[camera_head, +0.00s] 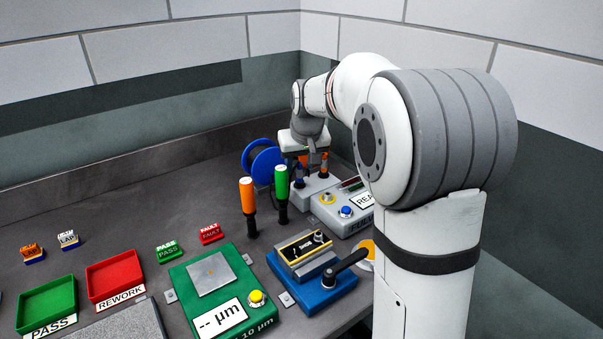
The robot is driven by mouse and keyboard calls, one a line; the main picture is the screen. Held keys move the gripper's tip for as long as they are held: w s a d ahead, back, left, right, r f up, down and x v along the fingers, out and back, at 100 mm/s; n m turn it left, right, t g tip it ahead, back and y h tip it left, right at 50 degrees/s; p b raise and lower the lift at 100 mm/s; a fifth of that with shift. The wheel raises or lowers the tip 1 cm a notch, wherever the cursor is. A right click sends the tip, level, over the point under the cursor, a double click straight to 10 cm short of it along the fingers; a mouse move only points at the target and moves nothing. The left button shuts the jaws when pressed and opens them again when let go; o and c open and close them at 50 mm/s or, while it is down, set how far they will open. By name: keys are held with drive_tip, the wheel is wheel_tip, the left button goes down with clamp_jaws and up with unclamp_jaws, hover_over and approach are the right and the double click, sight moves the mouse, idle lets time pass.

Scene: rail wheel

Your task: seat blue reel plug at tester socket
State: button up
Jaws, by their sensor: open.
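A blue reel (263,158) stands upright at the back of the bench, with a dark cable beside it. The tester (345,222) is a grey box with a blue button and a partly hidden white label. On its left end is a paler grey block (318,189) with a small dark-blue plug-like piece (300,180) and an orange-topped one (324,163). My gripper (309,166) is open, pointing down above this block, close over the dark-blue piece. Whether the fingers touch it, and how deep it sits, I cannot tell. The socket opening is hidden.
An orange-handled tool (248,206) and a green-handled tool (282,193) stand upright just left of the tester. A blue fixture with a black lever (345,262) and a green gauge box (222,292) are in front. Red (115,278) and green (47,305) trays lie left.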

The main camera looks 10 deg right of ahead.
sight(300, 174)
drive_tip(key=shift+x, duration=1.4)
drive_tip(key=shift+c, duration=0.3)
clamp_jaws()
